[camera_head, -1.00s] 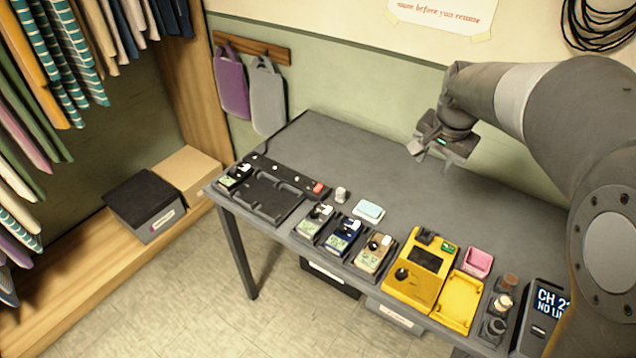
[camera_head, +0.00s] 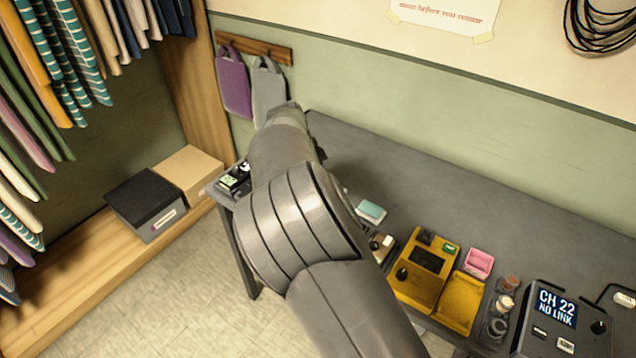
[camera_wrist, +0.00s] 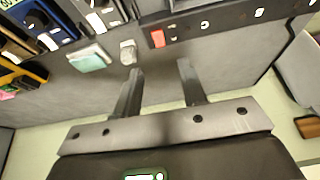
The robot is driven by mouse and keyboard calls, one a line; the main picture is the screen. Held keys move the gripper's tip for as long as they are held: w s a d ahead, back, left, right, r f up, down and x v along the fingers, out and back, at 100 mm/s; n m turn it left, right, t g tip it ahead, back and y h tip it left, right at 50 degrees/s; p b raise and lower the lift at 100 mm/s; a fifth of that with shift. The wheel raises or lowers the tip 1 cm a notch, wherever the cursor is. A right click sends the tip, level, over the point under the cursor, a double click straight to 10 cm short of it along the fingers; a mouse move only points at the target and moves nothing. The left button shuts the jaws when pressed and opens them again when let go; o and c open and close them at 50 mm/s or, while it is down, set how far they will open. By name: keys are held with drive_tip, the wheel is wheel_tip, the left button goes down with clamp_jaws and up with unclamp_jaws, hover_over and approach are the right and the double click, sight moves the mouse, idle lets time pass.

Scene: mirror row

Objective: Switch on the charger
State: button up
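The charger is a dark tray-like unit. In the head view my arm covers nearly all of it, and only its left end with a small pack (camera_head: 235,179) shows. In the wrist view its dark edge strip (camera_wrist: 215,24) runs across the top right, with a red switch (camera_wrist: 158,38) at the strip's left end. My gripper (camera_wrist: 160,68) is open and empty, its two fingers pointing toward the strip, with the red switch between their lines and apart from them. I cannot tell the switch's position. My gripper is hidden in the head view.
A small whitish block (camera_wrist: 128,52) and a teal box (camera_wrist: 90,58) lie beside the switch end. Several packs stand at the wrist view's top left. The table's back is clear.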

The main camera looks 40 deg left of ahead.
drive_tip(key=x, duration=0.9)
drive_tip(key=shift+f, duration=0.1)
clamp_jaws()
